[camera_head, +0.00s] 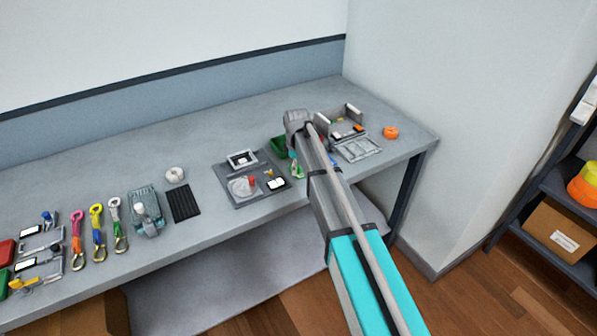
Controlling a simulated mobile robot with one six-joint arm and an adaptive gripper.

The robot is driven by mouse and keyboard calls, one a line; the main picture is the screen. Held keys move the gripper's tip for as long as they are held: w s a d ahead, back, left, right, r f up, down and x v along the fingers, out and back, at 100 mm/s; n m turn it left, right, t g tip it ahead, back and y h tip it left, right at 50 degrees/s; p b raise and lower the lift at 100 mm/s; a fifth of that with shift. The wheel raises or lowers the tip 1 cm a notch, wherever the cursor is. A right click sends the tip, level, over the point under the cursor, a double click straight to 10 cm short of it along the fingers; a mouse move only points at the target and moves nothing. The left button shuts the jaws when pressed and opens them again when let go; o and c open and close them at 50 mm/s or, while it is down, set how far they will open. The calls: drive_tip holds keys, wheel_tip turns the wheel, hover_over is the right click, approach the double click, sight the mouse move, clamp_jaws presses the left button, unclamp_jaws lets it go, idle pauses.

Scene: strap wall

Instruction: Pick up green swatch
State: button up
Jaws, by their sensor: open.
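My arm reaches from the lower right over the bench, and its grey end, with my gripper (297,122), is above the right half of the bench. My gripper is open; its fingers are mostly hidden behind the arm and hard to make out. I cannot clearly pick out a green swatch. A dark green piece (279,146), perhaps a small bin, shows just left of the arm's end. A small green and white item (297,169) lies below it, beside the arm. Another green item (4,281) is cut by the left edge.
The grey bench (230,125) runs along the wall. A grey tray (233,195) with small parts is left of the arm. Several coloured straps (97,228) lie at the left. An orange roll (390,132) is at the right end. The bench's back strip is clear.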

clamp_jaws()
drive_tip(key=shift+r, duration=0.1)
idle(0.4)
wheel_tip(320, 180, up, 3)
drive_tip(key=p, duration=0.2)
drive_tip(key=shift+p, duration=0.4)
drive_tip(key=s+d+r+p, duration=0.2)
drive_tip(key=s+r+p, duration=0.7)
drive_tip(key=s, duration=0.4)
drive_tip(key=shift+s+d+r+p, duration=0.2)
drive_tip(key=shift+s+r+p, duration=0.2)
drive_tip(key=shift+p, duration=0.2)
drive_tip(key=shift+s, duration=0.2)
